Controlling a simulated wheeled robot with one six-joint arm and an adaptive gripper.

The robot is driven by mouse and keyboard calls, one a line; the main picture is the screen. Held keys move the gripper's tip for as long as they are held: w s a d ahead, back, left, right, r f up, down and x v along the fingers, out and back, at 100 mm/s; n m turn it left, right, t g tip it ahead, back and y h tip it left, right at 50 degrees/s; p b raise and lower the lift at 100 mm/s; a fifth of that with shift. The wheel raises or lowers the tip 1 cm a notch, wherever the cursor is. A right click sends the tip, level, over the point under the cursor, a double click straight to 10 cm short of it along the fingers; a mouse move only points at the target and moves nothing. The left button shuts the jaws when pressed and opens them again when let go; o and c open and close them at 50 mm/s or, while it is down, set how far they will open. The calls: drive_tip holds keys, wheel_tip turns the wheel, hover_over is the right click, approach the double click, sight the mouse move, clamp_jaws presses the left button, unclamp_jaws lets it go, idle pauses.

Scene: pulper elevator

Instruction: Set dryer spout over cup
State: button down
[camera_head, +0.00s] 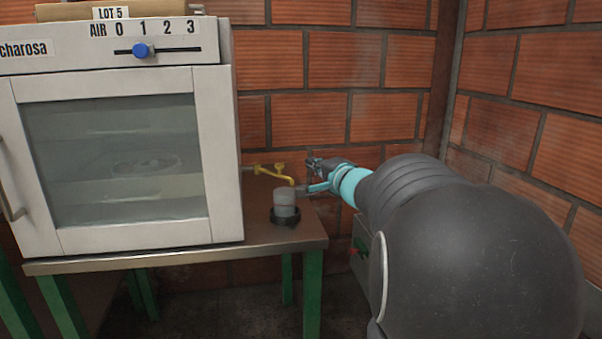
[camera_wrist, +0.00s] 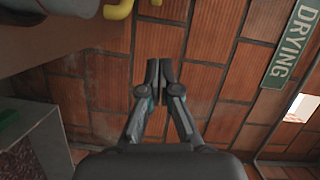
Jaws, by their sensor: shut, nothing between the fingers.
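The white dryer (camera_head: 215,150) stands on the table. A yellow spout (camera_head: 266,170) comes out low on its right side and bends down at its outer end, close above the cup in the picture. The clear grey cup (camera_head: 285,198) stands upright in a black round holder (camera_head: 286,218) near the table's right edge. I cannot tell whether the spout tip is exactly over the cup. My gripper (camera_head: 308,176) is just right of the spout and cup. In the wrist view my gripper (camera_wrist: 159,68) is shut and empty, with part of the yellow spout (camera_wrist: 118,10) at the top edge.
The brown table (camera_head: 180,258) has green legs. The dryer's blue slider knob (camera_head: 141,50) stands at about 1. Brick walls close off the back and right. A green DRYING sign (camera_wrist: 291,45) hangs on the wall. A grey box (camera_wrist: 35,140) shows lower left in the wrist view.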

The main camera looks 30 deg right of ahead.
drive_tip(key=shift+w+a+f+b, duration=0.25)
drive_tip(key=shift+w+a+b, duration=0.25)
drive_tip(key=shift+w+a, duration=0.5)
drive_tip(key=shift+w+a+f+b, duration=0.2)
drive_tip(key=shift+w+a+b, duration=0.25)
drive_tip(key=shift+w+a, duration=0.55)
drive_tip(key=shift+d, duration=0.15)
